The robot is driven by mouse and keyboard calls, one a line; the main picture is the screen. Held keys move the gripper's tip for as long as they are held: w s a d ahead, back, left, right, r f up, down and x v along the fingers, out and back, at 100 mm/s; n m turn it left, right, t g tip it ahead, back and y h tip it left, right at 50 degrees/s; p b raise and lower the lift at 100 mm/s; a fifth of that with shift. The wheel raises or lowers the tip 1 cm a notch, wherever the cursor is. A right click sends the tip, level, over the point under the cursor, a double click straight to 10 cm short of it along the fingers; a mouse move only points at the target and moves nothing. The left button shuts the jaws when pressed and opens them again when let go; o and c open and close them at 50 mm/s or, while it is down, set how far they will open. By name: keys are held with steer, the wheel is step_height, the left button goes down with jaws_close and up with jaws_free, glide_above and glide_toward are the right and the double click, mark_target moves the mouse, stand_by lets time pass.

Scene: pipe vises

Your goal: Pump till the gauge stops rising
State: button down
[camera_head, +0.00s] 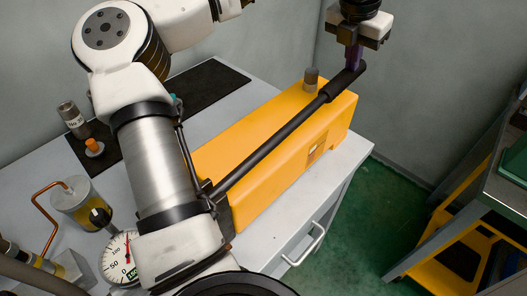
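A long black pump handle (285,133) slants up to the right along a yellow pump body (285,180) on a grey bench. My gripper (354,62) points down at the handle's far upper end, its purple fingertips at the grip. I see the fingers nearly edge-on, so whether they are closed around the handle is unclear. A round white gauge (116,262) with a red needle stands at the lower left. The needle points roughly upward, past the 50 mark. My arm covers the right part of the dial and the handle's lower pivot area.
A yellowish cylinder (78,204) with a copper pipe (38,200) stands left of the gauge. A cart (455,225) stands right, past open green floor.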

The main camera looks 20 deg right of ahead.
steer(key=shift+w+p+v, duration=0.2)
steer(key=shift+p+v, duration=0.55)
steer(key=shift+v, duration=1)
steer(key=w+p+v, duration=0.1)
steer(key=p+v, duration=0.3)
steer(key=v, duration=0.3)
steer(key=shift+s+r+p, duration=0.35)
steer(key=shift+s, duration=0.2)
steer(key=p+v, duration=0.1)
steer(key=v, duration=0.2)
steer(key=d+p+v, duration=0.1)
steer(key=shift+w+a+r+p, duration=0.1)
steer(key=shift+w+r+p, duration=0.25)
steer(key=shift+r, duration=0.15)
steer(key=shift+s, duration=0.1)
